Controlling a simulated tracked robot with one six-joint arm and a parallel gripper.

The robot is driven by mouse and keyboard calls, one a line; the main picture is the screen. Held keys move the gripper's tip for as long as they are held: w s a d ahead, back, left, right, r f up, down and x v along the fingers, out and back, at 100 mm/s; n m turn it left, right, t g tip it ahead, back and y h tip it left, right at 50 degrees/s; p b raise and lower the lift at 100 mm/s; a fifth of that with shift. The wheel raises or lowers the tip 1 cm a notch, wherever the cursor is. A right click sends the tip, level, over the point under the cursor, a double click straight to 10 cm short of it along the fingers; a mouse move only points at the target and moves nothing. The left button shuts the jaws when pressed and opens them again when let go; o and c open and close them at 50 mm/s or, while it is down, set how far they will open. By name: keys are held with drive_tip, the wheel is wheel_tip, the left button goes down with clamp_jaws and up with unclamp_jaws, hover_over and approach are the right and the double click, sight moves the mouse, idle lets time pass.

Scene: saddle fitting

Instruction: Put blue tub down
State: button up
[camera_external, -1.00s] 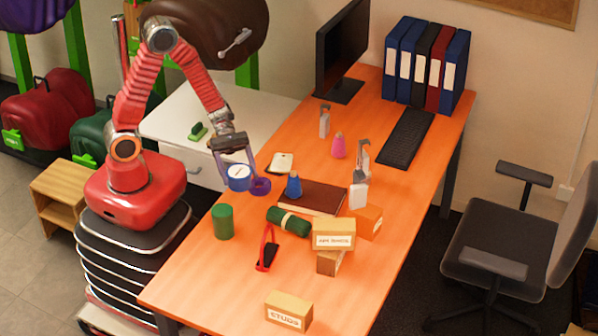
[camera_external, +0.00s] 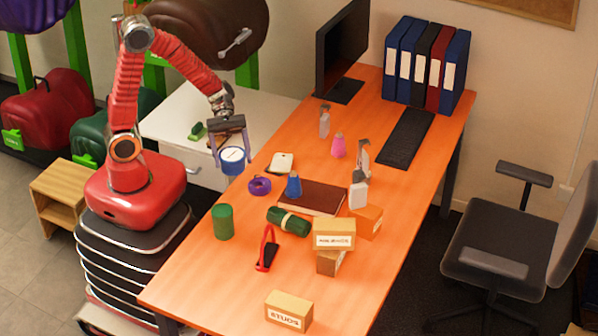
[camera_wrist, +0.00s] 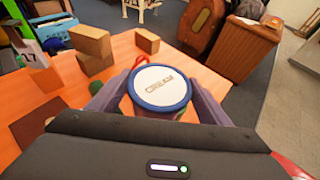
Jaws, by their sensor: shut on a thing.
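The blue tub (camera_external: 232,160) has a white lid with a dark label and a blue rim. My gripper (camera_external: 231,158) is shut on it, one finger on each side, and it looks held above the orange table (camera_external: 190,280) near its left edge. In the wrist view the blue tub (camera_wrist: 160,88) is upright between my two fingers, its lid facing the camera. Its underside is hidden there.
A purple tape roll (camera_external: 259,186) lies just below the tub in the picture. A green can (camera_external: 223,222), a green roll (camera_external: 288,221), a blue spool (camera_external: 293,186) and a white phone-like thing (camera_external: 281,163) are nearby. The front left tabletop is clear.

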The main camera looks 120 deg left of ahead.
drive_tip(key=s+d+f+m+g+h, duration=0.1)
drive_tip(key=s+d+f+m+g, duration=0.6)
drive_tip(key=s+d+m+g, duration=0.65)
drive_tip(key=s+a+f+m+g+y, duration=0.2)
drive_tip(key=s+a+m+g+y, duration=0.15)
drive_tip(key=m+g+y, duration=0.55)
drive_tip(key=w+r+m+t+y, duration=0.2)
drive_tip(key=w+m+t+y, duration=0.5)
drive_tip(key=m, duration=0.4)
drive_tip(key=w+r+m+t+y, duration=0.3)
drive_tip(key=w+m+t+y, duration=0.1)
drive_tip(key=m+t+y, duration=0.6)
drive_tip(key=w+d+r+m+t+h, duration=0.2)
drive_tip(key=w+d+r+m+t, duration=0.1)
drive_tip(key=d+m, duration=0.25)
drive_tip(key=w+d+r+m+t+h, duration=0.2)
drive_tip(key=w+d+m+t+h, duration=0.15)
drive_tip(key=d, duration=0.35)
wheel_tip(320, 180, down, 11)
drive_tip(key=shift+a+y, duration=0.2)
drive_tip(key=shift+y, duration=0.15)
